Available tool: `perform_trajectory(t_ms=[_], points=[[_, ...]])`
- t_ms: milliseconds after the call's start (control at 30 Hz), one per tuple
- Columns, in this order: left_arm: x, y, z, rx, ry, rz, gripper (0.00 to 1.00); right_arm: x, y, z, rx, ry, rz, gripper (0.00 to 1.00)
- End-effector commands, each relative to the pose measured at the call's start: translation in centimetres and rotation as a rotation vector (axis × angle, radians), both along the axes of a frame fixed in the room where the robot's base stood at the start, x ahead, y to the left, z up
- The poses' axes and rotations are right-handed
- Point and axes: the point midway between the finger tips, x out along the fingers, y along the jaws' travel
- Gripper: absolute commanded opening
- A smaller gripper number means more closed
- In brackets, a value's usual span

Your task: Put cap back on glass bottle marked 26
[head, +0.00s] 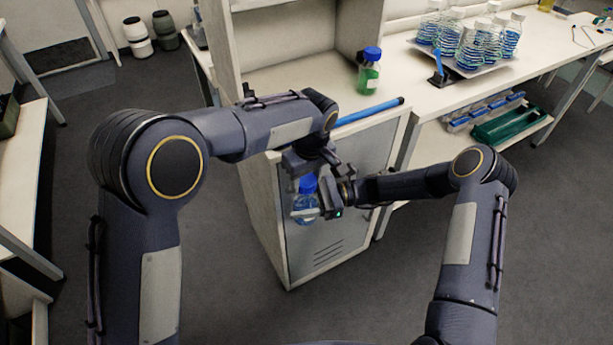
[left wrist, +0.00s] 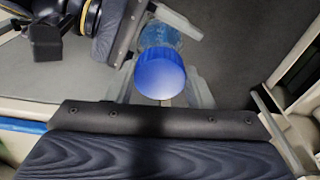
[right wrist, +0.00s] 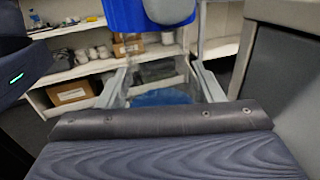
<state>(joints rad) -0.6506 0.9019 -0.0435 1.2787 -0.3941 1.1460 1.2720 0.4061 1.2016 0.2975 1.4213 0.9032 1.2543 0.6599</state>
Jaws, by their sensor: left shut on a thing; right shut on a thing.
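A clear glass bottle (head: 304,206) with blue liquid hangs upright in front of the cabinet. My right gripper (head: 314,213) is shut around its body; the right wrist view shows the glass and blue liquid (right wrist: 160,97) between the fingers. A blue cap (head: 308,184) is at the bottle's top, and also shows in the left wrist view (left wrist: 160,76). My left gripper (left wrist: 161,88) is above the bottle, shut on the cap with a finger on each side. I cannot tell whether the cap is seated on the neck. No number is readable on the bottle.
A bottle with green liquid and a blue cap (head: 369,72) stands on the bench, near a blue rod (head: 370,111). A tray (head: 482,71) of several blue-liquid bottles is further right. The grey-doored cabinet (head: 335,240) is right behind the held bottle. Floor is clear in front.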

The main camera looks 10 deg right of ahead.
Motion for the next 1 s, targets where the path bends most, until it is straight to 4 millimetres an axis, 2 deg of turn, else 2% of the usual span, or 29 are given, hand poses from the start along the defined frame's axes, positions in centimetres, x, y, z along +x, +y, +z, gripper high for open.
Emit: perform_trajectory(t_ms=[700, 733, 800, 867, 1000], points=[[0.0, 0.0, -1.1, 0.000, 0.000, 0.000, 0.26, 0.0, 0.0, 0.1, 0.002, -0.001, 0.000, 0.14], [0.0, 0.0, -1.2, 0.000, 0.000, 0.000, 0.26, 0.0, 0.0, 0.1, 0.002, -0.001, 0.000, 0.00], [0.0, 0.0, -1.1, -0.001, 0.001, -0.011, 0.26, 0.0, 0.0, 0.1, 0.002, -0.001, 0.000, 0.00], [0.0, 0.0, -1.1, -0.001, 0.001, -0.053, 0.26, 0.0, 0.0, 0.1, 0.002, -0.001, 0.000, 0.00], [0.0, 0.3, -1.1, -0.004, 0.002, -0.319, 0.26, 0.0, 0.0, 0.1, 0.002, -0.001, 0.000, 0.00]])
